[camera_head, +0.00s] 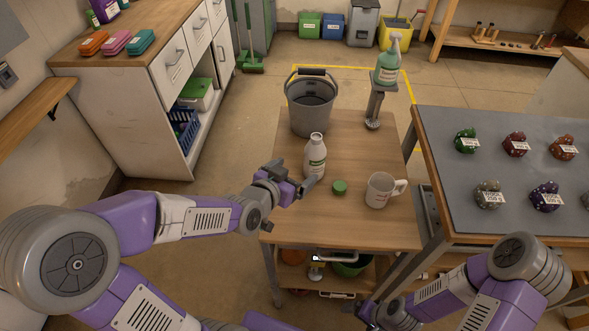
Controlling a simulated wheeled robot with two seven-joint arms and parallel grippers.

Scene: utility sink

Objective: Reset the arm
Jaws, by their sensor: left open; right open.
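My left arm reaches in from the left, and its gripper (295,177) is open and empty at the left edge of the wooden cart top (345,225). A round green cap (339,187) lies right of the bottle. A white mug (381,190) stands further right. My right arm is low at the right, and its gripper (368,312) is open near the bottom edge, beside the cart's lower shelf. Its fingertips are hard to make out.
A grey bucket (311,104) and a green spray bottle on a stand (388,66) are at the cart's back. A grey-topped table (437,142) with several labelled coloured objects is at right. A white cabinet (115,98) stands at left. Floor between cabinet and cart is clear.

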